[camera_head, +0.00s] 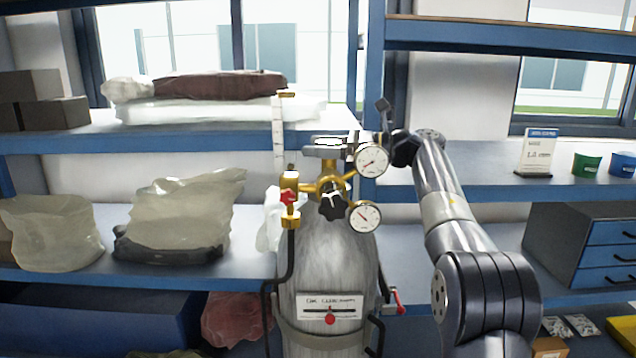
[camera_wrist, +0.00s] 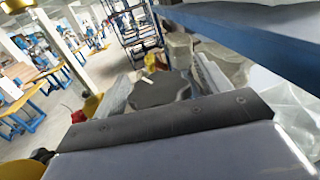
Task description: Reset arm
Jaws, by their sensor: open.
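My arm rises at the right in the head view, and its dark end with my gripper (camera_head: 401,148) is beside the upper gauge of a gas cylinder, at shelf height. The gauge and brass fittings partly cover this end, so the fingertips do not show clearly. My gripper is open, and I see nothing held in it. In the wrist view a broad grey surface with a dark screwed strip fills the bottom. A dark many-sided part (camera_wrist: 160,90) shows just beyond it; I cannot tell what it is.
The grey gas cylinder (camera_head: 330,265) stands in front, with an upper gauge (camera_head: 371,161), a lower gauge (camera_head: 365,217) and a red valve (camera_head: 288,197) close to my arm. Blue shelves (camera_head: 190,140) with bags (camera_head: 180,215) are behind. A drawer cabinet (camera_head: 590,245) stands at right.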

